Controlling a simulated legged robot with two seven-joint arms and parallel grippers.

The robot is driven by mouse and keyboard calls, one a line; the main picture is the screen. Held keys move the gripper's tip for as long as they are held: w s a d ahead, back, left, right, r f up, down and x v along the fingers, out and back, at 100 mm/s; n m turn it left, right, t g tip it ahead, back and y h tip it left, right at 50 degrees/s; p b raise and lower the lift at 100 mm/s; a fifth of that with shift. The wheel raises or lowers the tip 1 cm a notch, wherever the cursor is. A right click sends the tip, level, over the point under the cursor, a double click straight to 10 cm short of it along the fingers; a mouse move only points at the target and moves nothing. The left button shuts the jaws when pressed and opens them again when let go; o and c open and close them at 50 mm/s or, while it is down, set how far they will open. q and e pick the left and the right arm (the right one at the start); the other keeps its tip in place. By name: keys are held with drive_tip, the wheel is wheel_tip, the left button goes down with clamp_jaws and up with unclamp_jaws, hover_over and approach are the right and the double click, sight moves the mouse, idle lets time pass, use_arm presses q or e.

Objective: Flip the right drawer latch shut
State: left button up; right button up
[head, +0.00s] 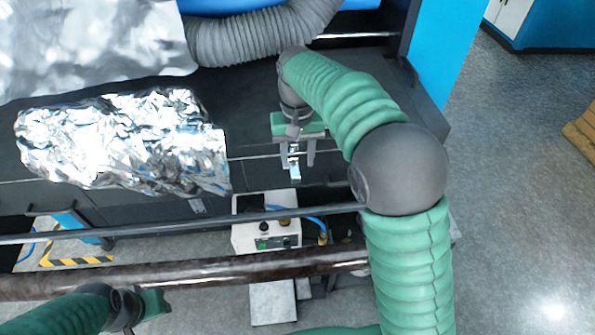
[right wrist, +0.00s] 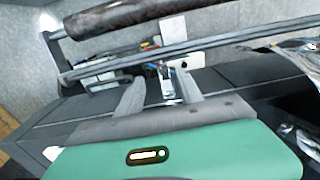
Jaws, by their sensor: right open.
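The right drawer latch (head: 295,172) is a small shiny metal piece at the front edge of the dark machine drawer (head: 250,153). My right gripper (head: 297,164) is open over it, one finger on each side of the latch. In the right wrist view the latch (right wrist: 168,88) shows between the two grey fingers of my right gripper (right wrist: 158,98). I cannot tell whether either finger touches it. The latch's upper end is partly hidden by the gripper. My left gripper (head: 140,306) is at the bottom left, away from the drawer, its fingers not clearly seen.
Crumpled foil (head: 125,140) lies on the machine left of the latch. A thin metal bar (head: 180,226) and a dark roll (head: 180,273) cross in front. A white control box (head: 266,236) with a blue hose stands below. Open floor lies at the right.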

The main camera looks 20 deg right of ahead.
sight(296, 178)
drive_tip(key=f, duration=0.3)
drive_tip(key=f+p, duration=0.1)
drive_tip(key=f, duration=0.1)
drive_tip(key=shift+w+a+f, duration=0.2)
drive_tip(key=shift+w+f, duration=0.1)
drive_tip(key=shift+s+a+f, duration=0.2)
drive_tip(key=shift+s+f, duration=0.2)
drive_tip(key=shift+s, duration=0.05)
drive_tip(key=shift+w+f, duration=0.1)
drive_tip(key=shift+w, duration=0.05)
drive_tip(key=shift+c, duration=0.4)
drive_tip(key=shift+w+d+f, duration=0.1)
drive_tip(key=shift+w+d, duration=0.05)
drive_tip(key=shift+d, duration=0.05)
drive_tip(key=c, duration=0.5)
clamp_jaws()
